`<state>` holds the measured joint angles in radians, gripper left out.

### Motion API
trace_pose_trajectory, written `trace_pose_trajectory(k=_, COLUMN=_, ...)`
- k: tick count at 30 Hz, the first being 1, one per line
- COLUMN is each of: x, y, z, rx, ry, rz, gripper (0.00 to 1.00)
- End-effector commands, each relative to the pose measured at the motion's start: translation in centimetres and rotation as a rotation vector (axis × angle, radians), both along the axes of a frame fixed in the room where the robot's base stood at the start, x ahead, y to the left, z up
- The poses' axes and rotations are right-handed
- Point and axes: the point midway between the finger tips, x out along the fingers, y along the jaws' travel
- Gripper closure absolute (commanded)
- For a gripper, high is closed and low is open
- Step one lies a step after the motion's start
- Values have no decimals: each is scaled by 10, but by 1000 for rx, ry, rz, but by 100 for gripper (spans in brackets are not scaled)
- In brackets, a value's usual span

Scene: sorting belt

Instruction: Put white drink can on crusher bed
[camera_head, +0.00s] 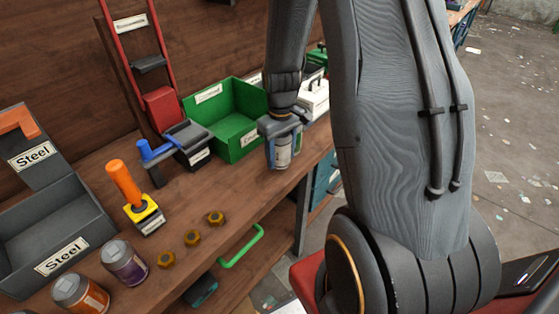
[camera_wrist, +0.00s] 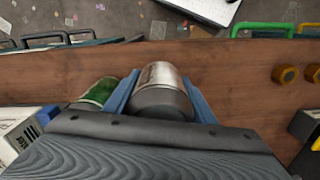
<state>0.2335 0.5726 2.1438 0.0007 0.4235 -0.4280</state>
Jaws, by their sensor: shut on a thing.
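My gripper (camera_head: 283,138) is shut on a pale, silvery-white can (camera_head: 283,155), upright near the front edge of the bench. The wrist view shows the can (camera_wrist: 162,78) between my blue fingers (camera_wrist: 161,90), its near end dark grey. I cannot tell whether the can touches the bench. A tall red frame (camera_head: 170,65) with a red block (camera_head: 161,106) at its foot stands against the back wall and looks like the crusher. Its label is too small to read, and its bed is not clearly visible.
A green bin (camera_head: 239,110) stands left of my gripper. A black-and-blue device (camera_head: 190,148) and an orange-handled tool (camera_head: 126,183) stand further left. Brass nuts (camera_head: 192,238), a purple can (camera_head: 125,262), an orange can (camera_head: 80,292) and a Steel bin (camera_head: 60,225) occupy the near left.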

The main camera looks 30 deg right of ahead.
Motion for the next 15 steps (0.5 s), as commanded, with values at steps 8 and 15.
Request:
trace_pose_trajectory(k=8, x=-1, y=0, z=-31, rx=0, ry=3, rz=0, gripper=71)
trace_pose_trajectory(k=15, x=-1, y=0, z=-33, rx=0, ry=1, rz=0, gripper=71)
